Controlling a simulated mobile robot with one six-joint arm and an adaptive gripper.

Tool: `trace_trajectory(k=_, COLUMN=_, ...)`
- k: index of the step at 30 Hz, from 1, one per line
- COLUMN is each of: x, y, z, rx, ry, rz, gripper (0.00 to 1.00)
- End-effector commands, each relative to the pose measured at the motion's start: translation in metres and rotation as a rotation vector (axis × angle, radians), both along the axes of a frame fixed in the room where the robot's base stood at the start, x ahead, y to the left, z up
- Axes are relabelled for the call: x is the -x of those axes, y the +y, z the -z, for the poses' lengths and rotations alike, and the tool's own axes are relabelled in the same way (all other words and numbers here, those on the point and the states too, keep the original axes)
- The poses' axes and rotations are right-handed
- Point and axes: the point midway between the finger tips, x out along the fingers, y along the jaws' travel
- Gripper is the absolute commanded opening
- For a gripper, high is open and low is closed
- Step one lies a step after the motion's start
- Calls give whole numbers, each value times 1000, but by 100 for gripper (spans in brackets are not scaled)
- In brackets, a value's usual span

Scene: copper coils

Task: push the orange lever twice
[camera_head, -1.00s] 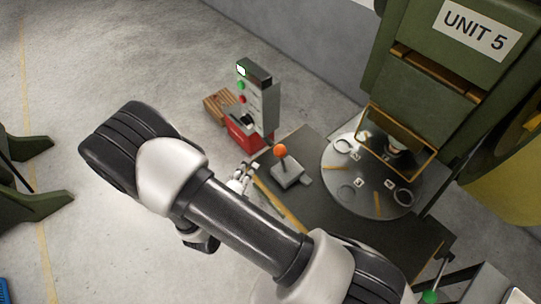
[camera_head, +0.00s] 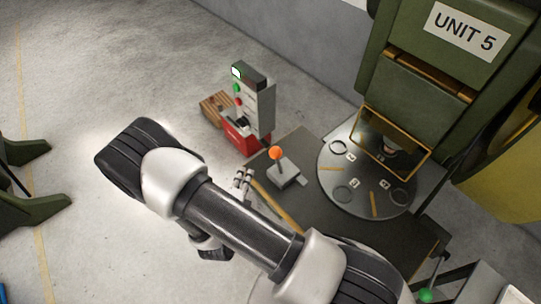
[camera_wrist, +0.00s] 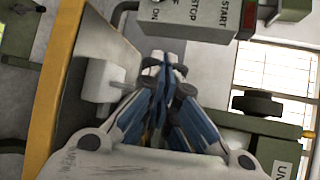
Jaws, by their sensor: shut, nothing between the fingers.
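The lever with its orange ball knob (camera_head: 275,153) stands nearly upright on a small grey base (camera_head: 285,174) on the dark table. My gripper (camera_head: 244,178) is just left of the lever in the head view, slightly lower in the picture than the knob, and looks apart from it. In the wrist view my gripper (camera_wrist: 166,65) has its blue-and-grey fingers closed together, holding nothing. The pale grey lever base (camera_wrist: 103,80) shows left of the fingers, with a short shaft towards them. The orange knob is not clearly seen there; the fingers may hide it.
A control box (camera_head: 252,105) with buttons stands behind the lever; its START and STOP face (camera_wrist: 205,14) is near the fingertips. The round dial plate (camera_head: 331,190) and green UNIT 5 press (camera_head: 420,60) are to the right. A yellow strip (camera_head: 277,205) edges the table.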

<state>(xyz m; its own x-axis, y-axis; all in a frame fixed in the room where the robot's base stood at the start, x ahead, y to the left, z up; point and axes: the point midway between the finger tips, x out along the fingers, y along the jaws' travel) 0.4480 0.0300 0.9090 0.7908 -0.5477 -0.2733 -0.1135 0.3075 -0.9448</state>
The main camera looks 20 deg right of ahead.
Motion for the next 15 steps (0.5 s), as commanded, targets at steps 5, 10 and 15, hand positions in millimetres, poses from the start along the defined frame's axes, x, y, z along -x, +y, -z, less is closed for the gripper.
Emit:
trace_trajectory(k=5, x=-7, y=-27, z=-6, rx=0, ry=1, rz=6, gripper=0)
trace_trajectory(k=10, x=-13, y=-43, z=-10, rx=0, ry=0, rz=3, gripper=0)
trace_trajectory(k=15, x=-16, y=-51, z=-11, rx=0, ry=0, rz=1, gripper=0)
